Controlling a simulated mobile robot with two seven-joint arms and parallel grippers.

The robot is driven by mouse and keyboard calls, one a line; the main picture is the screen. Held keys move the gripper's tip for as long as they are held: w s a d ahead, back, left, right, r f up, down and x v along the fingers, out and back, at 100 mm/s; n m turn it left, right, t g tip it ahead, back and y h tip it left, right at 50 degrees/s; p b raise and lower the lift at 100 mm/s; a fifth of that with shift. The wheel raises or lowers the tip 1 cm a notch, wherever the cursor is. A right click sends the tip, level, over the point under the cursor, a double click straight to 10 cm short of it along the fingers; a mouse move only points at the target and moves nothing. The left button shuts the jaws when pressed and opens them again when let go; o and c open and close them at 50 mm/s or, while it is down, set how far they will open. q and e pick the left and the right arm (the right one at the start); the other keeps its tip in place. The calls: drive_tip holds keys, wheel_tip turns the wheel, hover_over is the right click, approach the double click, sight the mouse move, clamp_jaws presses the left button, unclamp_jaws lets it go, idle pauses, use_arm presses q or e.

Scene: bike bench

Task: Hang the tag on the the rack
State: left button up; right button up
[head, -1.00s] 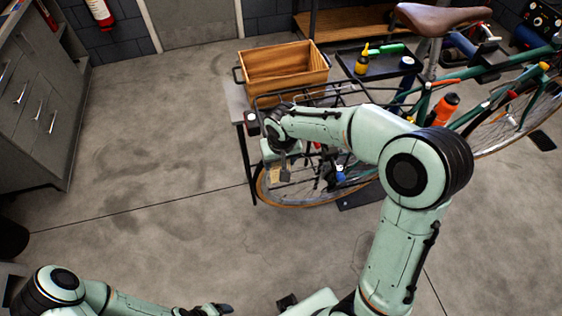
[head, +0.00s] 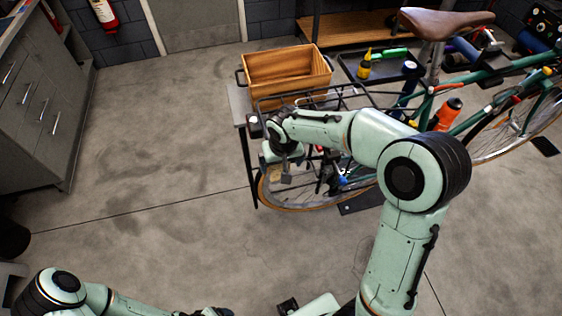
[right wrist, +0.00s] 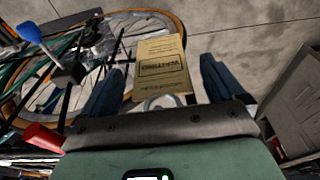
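The tag is a tan card with dark lettering and a pale loop (right wrist: 160,102) at its near end. The tag (right wrist: 162,66) shows between my right fingers in the right wrist view, with a gap on each side. It shows as a small pale patch (head: 276,173) in the head view. My right gripper (right wrist: 162,80) is open, pointing down by the rear end of the bike's black rack (head: 345,92). What the loop hangs on is hidden. My left gripper (head: 215,312) is cut off at the bottom edge of the head view.
A wooden crate (head: 287,72) stands on a small table behind the rack. The bike's rear wheel (head: 300,207) is just below my right gripper. The floor to the left is clear, up to grey drawers (head: 45,120).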

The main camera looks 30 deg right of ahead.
wheel_tip(320, 180, up, 13)
drive_tip(key=s, duration=0.2)
drive_tip(key=shift+s+a+p, duration=0.2)
drive_tip(key=shift+a+p, duration=0.05)
drive_tip(key=shift+p, duration=0.2)
